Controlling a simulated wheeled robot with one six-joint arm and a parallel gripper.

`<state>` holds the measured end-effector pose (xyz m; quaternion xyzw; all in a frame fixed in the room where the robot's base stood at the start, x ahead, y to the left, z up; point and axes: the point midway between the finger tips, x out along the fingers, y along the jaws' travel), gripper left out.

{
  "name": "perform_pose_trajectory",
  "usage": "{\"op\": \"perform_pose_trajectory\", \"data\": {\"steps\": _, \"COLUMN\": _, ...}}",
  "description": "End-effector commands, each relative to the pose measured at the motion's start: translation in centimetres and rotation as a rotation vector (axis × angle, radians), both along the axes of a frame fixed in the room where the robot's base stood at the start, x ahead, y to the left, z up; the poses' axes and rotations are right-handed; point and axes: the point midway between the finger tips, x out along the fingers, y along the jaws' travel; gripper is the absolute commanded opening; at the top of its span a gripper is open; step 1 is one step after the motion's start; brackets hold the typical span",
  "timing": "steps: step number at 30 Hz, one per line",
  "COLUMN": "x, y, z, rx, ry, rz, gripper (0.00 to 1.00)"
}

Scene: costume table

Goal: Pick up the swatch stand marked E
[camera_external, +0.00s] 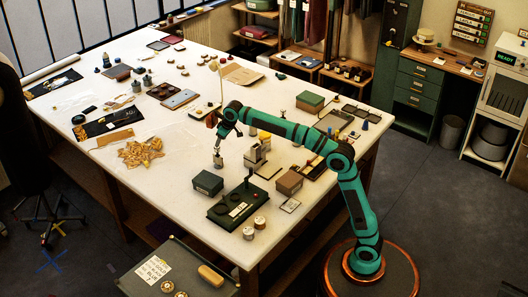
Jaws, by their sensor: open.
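Letters are too small to read in the external view, so I cannot tell which item is the swatch stand marked E. Small grey upright pieces (147,80) stand at the back left of the white table (190,225). My gripper (219,143) points down over the table's middle, its jaws open. A small grey upright form (218,160) shows directly below the jaws; I cannot tell whether it touches them.
The table's front left corner is bare.

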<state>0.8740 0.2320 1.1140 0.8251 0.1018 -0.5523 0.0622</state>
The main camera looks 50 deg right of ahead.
Motion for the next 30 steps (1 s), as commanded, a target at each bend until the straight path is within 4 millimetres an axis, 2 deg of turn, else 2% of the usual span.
{"op": "perform_pose_trajectory", "data": {"steps": 3, "x": 0.8, "y": 0.2, "z": -2.0, "rx": 0.0, "ry": 0.002, "rz": 0.0, "gripper": 0.56}}
{"op": "perform_pose_trajectory", "data": {"steps": 9, "x": 1.8, "y": 0.5, "z": -4.5, "rx": 0.0, "ry": 0.002, "rz": 0.0, "gripper": 0.56}}
{"op": "perform_pose_trajectory", "data": {"steps": 17, "x": 2.2, "y": 0.6, "z": -5.6, "rx": 0.0, "ry": 0.001, "rz": 0.0, "gripper": 0.56}}
{"op": "perform_pose_trajectory", "data": {"steps": 27, "x": 3.6, "y": 1.0, "z": -9.4, "rx": 0.001, "ry": 0.0, "rz": 0.0, "gripper": 0.56}}
{"op": "perform_pose_trajectory", "data": {"steps": 30, "x": 3.9, "y": 1.0, "z": -10.0, "rx": 0.001, "ry": -0.001, "rz": 0.0, "gripper": 0.56}}
